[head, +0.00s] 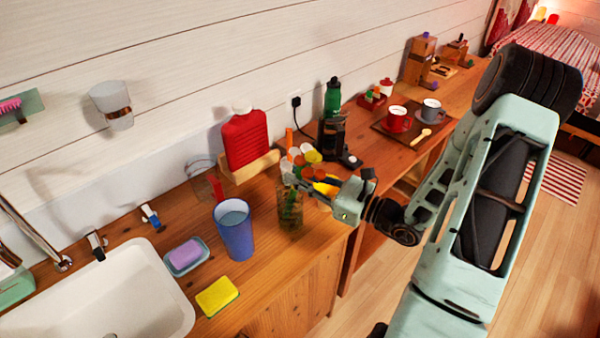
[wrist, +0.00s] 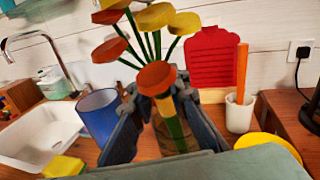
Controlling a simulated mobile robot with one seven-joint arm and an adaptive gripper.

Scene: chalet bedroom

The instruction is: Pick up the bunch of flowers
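The bunch of flowers (wrist: 157,75) has red, orange and yellow heads on green stems. In the head view the flower heads (head: 328,188) show around my gripper, and the stems stand in a clear brownish glass vase (head: 290,212) on the wooden counter. My gripper (wrist: 158,105) is at the stems, above the vase's upper part. In the wrist view its two dark fingers stand apart, one on each side of the stems, with a gap visible. An orange head in front hides part of the space between the fingertips. My gripper also shows in the head view (head: 306,184).
A blue cup (head: 233,230) stands close left of the vase. A red bottle (head: 245,138), white holder (wrist: 240,112) and coffee press (head: 331,135) stand behind. The sink (head: 110,295), purple soap (head: 186,254) and yellow sponge (head: 217,296) are left. Red and grey mugs sit right.

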